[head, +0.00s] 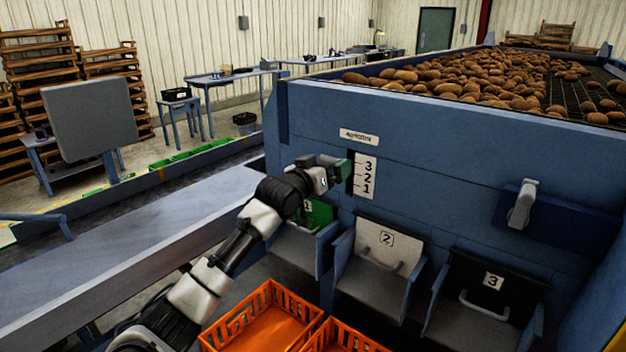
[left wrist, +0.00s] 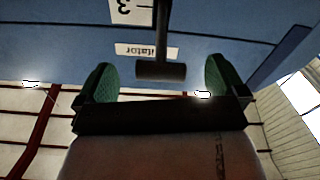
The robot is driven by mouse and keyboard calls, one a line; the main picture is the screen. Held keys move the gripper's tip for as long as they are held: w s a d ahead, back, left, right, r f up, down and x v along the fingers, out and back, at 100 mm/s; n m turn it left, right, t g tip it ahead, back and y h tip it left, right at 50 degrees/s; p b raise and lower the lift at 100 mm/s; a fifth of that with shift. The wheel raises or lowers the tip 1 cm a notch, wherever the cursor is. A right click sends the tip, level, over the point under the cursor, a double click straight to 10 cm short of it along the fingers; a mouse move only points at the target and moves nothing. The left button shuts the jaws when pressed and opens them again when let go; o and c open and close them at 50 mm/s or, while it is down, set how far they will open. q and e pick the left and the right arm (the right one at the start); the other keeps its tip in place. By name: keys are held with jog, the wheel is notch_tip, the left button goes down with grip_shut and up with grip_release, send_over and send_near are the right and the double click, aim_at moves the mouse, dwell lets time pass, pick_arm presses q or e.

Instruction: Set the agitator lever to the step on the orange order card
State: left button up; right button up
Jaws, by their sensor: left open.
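The agitator scale plate (head: 366,177), marked 3, 2, 1 from top to bottom, is on the blue grader wall; its 3 end shows in the left wrist view (left wrist: 132,10). The agitator lever (left wrist: 161,70) is a dark bar with a crosswise grip. In the head view my left gripper hides it. My left gripper (head: 342,172) is open at the plate's left, its green fingers (left wrist: 160,80) either side of the lever's grip, with gaps on both sides. The lever's exact step cannot be told. The orange order card is not seen. My right gripper is not in view.
The Agitator label (head: 359,137) is above the plate. Chutes numbered 2 (head: 387,238) and 3 (head: 493,281) jut out below, with orange crates (head: 262,312) on the floor. A grey handle (head: 522,205) is on a blue box at right. A conveyor (head: 140,235) runs at left.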

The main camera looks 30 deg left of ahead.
pick_arm(q)
jog(key=s+b, duration=0.1)
jog(key=s, duration=0.5)
jog(key=shift+a+b, duration=0.35)
jog(key=shift+a, duration=0.05)
jog(key=shift+s+f, duration=0.1)
